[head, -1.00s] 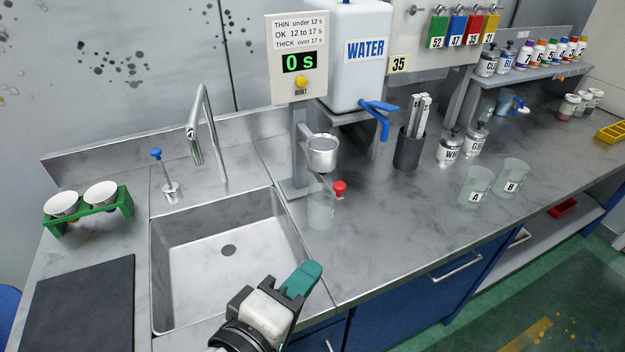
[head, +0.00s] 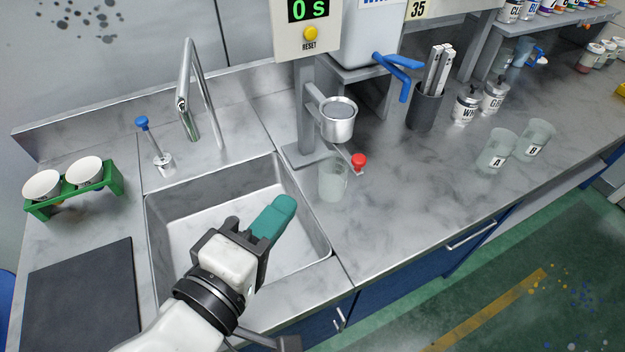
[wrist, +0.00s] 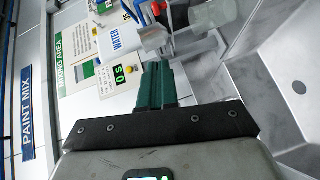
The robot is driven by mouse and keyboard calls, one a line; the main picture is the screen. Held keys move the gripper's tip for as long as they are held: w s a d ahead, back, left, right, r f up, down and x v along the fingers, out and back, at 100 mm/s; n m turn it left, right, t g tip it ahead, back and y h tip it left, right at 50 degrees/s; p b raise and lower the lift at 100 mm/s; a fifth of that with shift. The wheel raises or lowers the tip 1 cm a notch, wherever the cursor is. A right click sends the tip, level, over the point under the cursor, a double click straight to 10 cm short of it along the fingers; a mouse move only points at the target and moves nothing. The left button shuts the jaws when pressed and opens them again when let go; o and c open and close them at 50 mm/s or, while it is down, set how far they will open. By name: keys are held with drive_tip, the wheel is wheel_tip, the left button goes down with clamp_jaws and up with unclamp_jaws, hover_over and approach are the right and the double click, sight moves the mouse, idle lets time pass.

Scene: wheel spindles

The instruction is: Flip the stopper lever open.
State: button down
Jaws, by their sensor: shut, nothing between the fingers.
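The stopper lever is a short arm with a red knob (head: 358,160) under the grey metal cup (head: 338,120) on its stand. The lever points out to the front right of the cup. A clear beaker (head: 332,180) stands on the counter below the cup. My gripper (head: 285,205) has teal fingers, which are shut and empty. It hangs over the right part of the sink, to the left and front of the beaker and lever, touching neither. In the wrist view the shut fingers (wrist: 156,85) point toward the stand, and the red knob (wrist: 157,8) shows beyond them at the top edge.
The sink (head: 180,230) lies below my gripper, with a tall tap (head: 188,95) behind it. The display box (head: 305,20) and the blue-handled water tank tap (head: 405,70) are above and behind the cup. Beakers A (head: 496,152) and B (head: 534,140) stand right. Counter right of the lever is clear.

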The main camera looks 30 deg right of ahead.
drive_tip(key=s+d+p+x, duration=0.1)
drive_tip(key=s+p+x, duration=0.1)
drive_tip(key=x, duration=1)
drive_tip(key=shift+d+f, duration=0.2)
drive_tip(key=shift+d, duration=0.3)
drive_tip(key=shift+s, duration=0.1)
drive_tip(key=shift+d, duration=0.1)
